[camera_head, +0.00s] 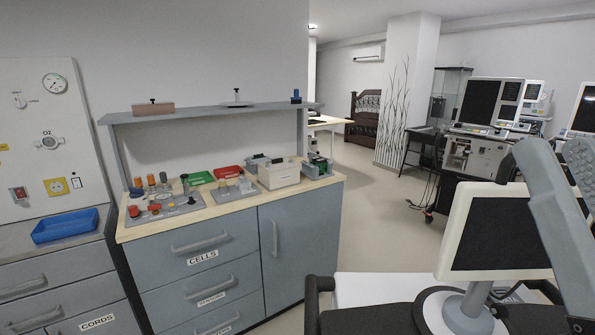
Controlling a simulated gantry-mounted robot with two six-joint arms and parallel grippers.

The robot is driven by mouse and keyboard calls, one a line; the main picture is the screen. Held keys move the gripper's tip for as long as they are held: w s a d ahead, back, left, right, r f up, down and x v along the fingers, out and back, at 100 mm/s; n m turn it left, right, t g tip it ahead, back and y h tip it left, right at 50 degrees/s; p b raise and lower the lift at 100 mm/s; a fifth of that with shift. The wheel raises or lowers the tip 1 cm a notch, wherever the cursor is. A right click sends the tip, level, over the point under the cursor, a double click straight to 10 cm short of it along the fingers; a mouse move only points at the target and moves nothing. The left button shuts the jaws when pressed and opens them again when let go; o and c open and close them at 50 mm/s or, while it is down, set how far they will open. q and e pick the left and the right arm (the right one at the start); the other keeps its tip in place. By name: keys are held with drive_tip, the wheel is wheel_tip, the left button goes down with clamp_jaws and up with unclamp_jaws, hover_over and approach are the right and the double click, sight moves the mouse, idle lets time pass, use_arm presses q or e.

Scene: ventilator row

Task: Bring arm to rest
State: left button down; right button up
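My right arm comes in at the right edge as grey links that bend at the top and run down in front of a white-framed monitor (502,235). Its lower end, at my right gripper (579,324), is cut off by the bottom right of the picture. The fingers cannot be made out, so I cannot tell whether they are open or shut, or whether they hold anything. My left arm and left gripper are not in view.
A grey cabinet (200,272) with a wooden top stands left of centre, holding a parts board (163,208), red and green trays and bins. A blue tray (66,226) lies at far left. Ventilator machines (478,158) stand at back right. The middle floor (375,215) is clear.

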wheel_tip(320, 180, up, 26)
drive_tip(key=p, duration=2.6)
drive_tip(key=shift+a+r+y, duration=0.15)
drive_tip(key=shift+y, duration=0.15)
drive_tip(key=shift+w, duration=0.1)
